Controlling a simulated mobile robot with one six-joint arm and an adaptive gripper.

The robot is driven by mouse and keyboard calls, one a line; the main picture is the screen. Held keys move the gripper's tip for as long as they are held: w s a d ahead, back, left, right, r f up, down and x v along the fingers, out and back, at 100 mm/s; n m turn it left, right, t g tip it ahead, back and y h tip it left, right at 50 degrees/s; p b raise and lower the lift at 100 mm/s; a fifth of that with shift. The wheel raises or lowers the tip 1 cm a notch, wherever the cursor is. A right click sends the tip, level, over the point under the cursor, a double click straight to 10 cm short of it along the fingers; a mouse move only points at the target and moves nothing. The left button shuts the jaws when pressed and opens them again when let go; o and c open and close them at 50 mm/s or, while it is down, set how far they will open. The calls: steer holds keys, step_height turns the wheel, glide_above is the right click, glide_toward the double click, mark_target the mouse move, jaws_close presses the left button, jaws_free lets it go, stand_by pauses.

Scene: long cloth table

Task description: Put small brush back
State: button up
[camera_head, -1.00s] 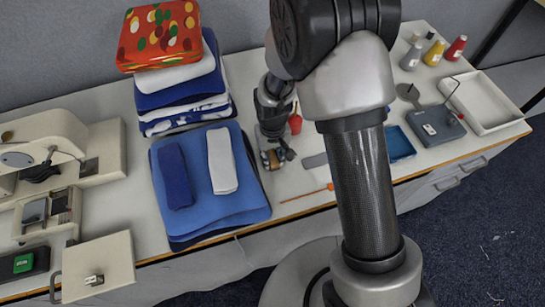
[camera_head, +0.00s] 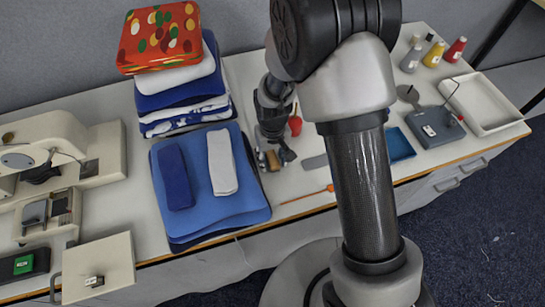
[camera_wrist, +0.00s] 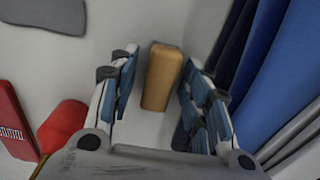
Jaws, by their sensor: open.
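A small light-brown wooden block (camera_wrist: 162,77), which looks like the small brush, lies on the white table top. No bristles show. In the wrist view it lies between the two fingers of my gripper (camera_wrist: 157,80), with gaps on both sides. My gripper is open and not closed on it. In the head view my gripper (camera_head: 276,158) points down to the right of the blue cloth stack, and a bit of the brown block (camera_head: 273,161) shows beside the fingers.
A blue cloth stack (camera_head: 208,211) stands close left of my gripper. A red object (camera_head: 295,126) stands close behind right. A flat grey piece (camera_head: 314,161) and an orange screwdriver (camera_head: 308,194) lie to the right. A blue tray (camera_head: 399,147) and a white tray (camera_head: 487,103) are farther right.

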step_height(320, 180, up, 12)
steer(key=p, duration=0.4)
step_height(320, 180, up, 10)
steer(key=f+t, duration=0.1)
glide_above(272, 158)
steer(key=s+d, duration=0.2)
steer(key=d, duration=0.2)
steer(key=s+d+r+m+t, duration=0.1)
steer(key=s+d+r, duration=0.3)
steer(key=s+r, duration=0.3)
steer(key=s+d+r+m+t, duration=0.2)
steer(key=s+d+r, duration=0.2)
steer(key=s+r, duration=0.3)
steer(key=s, duration=0.3)
steer(key=shift+s+d+t, duration=0.2)
steer(key=shift+d+t, duration=0.1)
steer(key=shift+d, duration=0.05)
